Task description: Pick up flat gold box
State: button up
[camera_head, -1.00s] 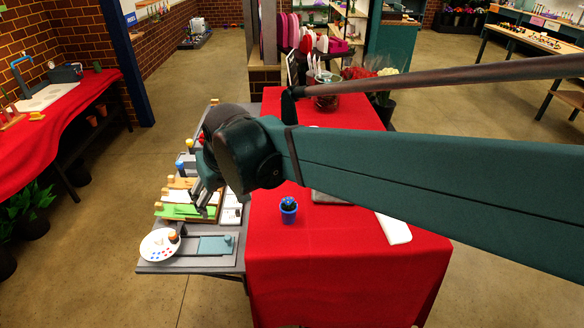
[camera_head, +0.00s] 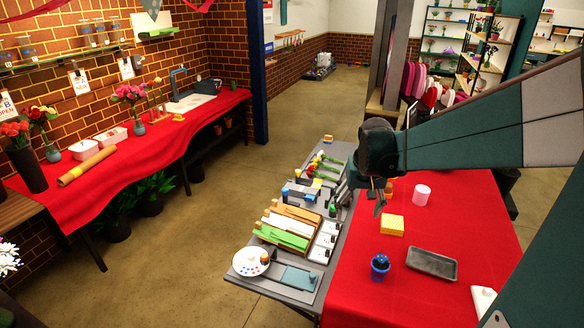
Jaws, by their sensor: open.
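A flat gold box (camera_head: 392,226), yellow and square, lies on the red-covered table (camera_head: 463,232) near its left edge. My gripper (camera_head: 378,207) is open and empty. It points down beside the gold box, at its upper left in the picture, and appears to be above the table. Its exact height and distance from the box are hard to judge. The fingers are small and dark in this view.
A pink cylinder (camera_head: 422,195) stands behind the gold box. A small blue pot (camera_head: 380,267) and a dark grey tray (camera_head: 432,263) are in front. A grey bench (camera_head: 270,281) with a palette and several tools adjoins on the left.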

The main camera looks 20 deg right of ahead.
aim_at(393, 222)
jog(key=d+f+p, duration=0.1)
jog(key=d+f, duration=0.1)
jog(key=d, duration=0.3)
jog(key=d+f+m+g+p, duration=0.1)
jog(key=d+f, duration=0.1)
jog(key=d, duration=0.4)
jog(key=d+f+m+g+y+p, duration=0.1)
jog(key=d, duration=0.5)
jog(key=shift+d+f, duration=0.1)
jog(key=shift+f, duration=0.3)
jog(key=shift+f, duration=0.1)
jog(key=shift+f, duration=2.4)
jog(key=c, duration=1)
